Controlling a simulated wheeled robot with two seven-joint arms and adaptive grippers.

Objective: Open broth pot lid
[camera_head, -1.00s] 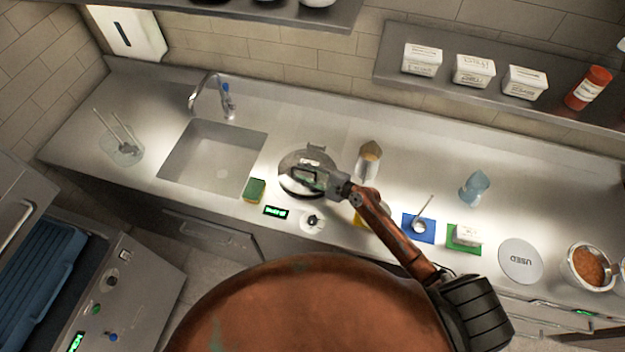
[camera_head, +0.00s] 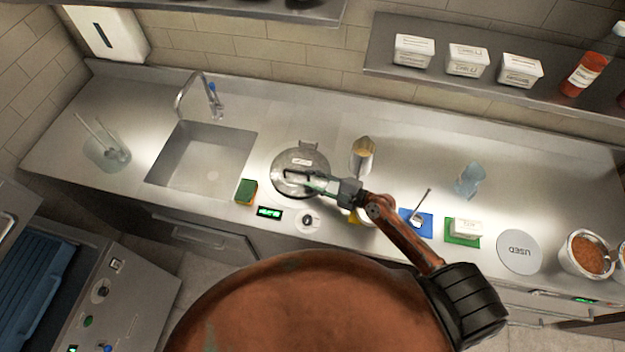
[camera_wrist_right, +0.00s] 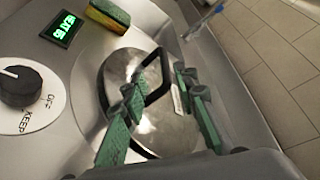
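The broth pot is set into the counter, with its round steel lid (camera_head: 313,160) lying flat on it. The lid has a black loop handle (camera_wrist_right: 163,72) and a hinge-like bracket at its back edge. My right gripper (camera_head: 308,183) reaches over the lid from the right. In the right wrist view, the green fingers of my right gripper (camera_wrist_right: 157,84) are spread apart, with the handle loop between them. Whether either finger touches the handle is unclear. My left gripper is not in view.
A control knob (camera_head: 307,221) and green heat display (camera_head: 269,212) sit in front of the pot. A sponge (camera_head: 246,190) lies to its left, beside the sink (camera_head: 203,160). A bottle-like container (camera_head: 362,155) stands behind right. A shelf with tubs (camera_head: 467,60) hangs above.

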